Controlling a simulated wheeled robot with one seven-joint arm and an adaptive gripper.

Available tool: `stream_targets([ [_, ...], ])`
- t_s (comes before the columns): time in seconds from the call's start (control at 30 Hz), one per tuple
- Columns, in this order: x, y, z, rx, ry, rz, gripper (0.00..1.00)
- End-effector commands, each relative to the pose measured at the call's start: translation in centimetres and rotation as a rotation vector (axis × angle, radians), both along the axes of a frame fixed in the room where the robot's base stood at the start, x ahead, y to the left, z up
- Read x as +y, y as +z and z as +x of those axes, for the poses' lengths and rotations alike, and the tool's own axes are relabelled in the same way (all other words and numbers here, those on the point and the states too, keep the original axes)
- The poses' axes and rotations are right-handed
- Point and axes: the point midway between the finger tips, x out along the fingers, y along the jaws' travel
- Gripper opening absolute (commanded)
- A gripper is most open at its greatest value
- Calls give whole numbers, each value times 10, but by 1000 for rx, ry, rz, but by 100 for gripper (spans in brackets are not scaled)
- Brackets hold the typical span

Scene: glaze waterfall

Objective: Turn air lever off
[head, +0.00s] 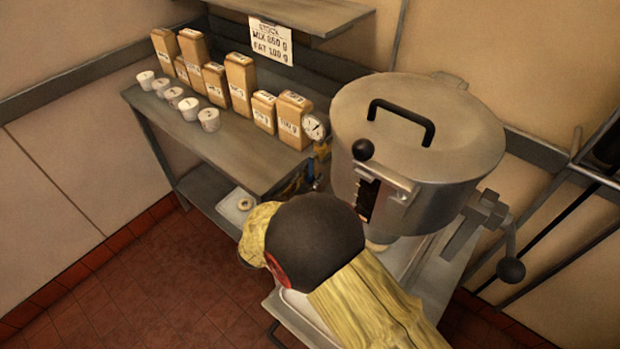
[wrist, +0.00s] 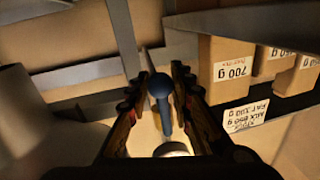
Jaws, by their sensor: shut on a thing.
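The air lever is a blue handle with a round knob, seen in the wrist view (wrist: 163,105). It lies between the two dark fingers of my gripper (wrist: 162,85), which is shut on it. In the head view my gripper (head: 311,178) is beside the hopper's left side, below a round gauge (head: 315,126). A bit of blue shows there; my arm hides most of the lever and the fingers. A pale round part (wrist: 173,149) sits at the lever's lower end in the wrist view.
A large metal hopper (head: 418,120) with a black-handled lid stands right of my gripper. A shelf (head: 165,118) at left carries several brown packets (head: 240,85) and white cups (head: 189,108). A ball-ended crank (head: 511,270) sticks out at right. Floor at left is clear.

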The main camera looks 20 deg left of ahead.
Motion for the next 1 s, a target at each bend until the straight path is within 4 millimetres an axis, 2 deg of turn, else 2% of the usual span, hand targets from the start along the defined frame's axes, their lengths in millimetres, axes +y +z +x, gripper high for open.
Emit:
stream_targets([
  [0.63,-1,1,-1,6,1,-15,0],
  [1.0,-16,8,-7,83,1,-196,0],
])
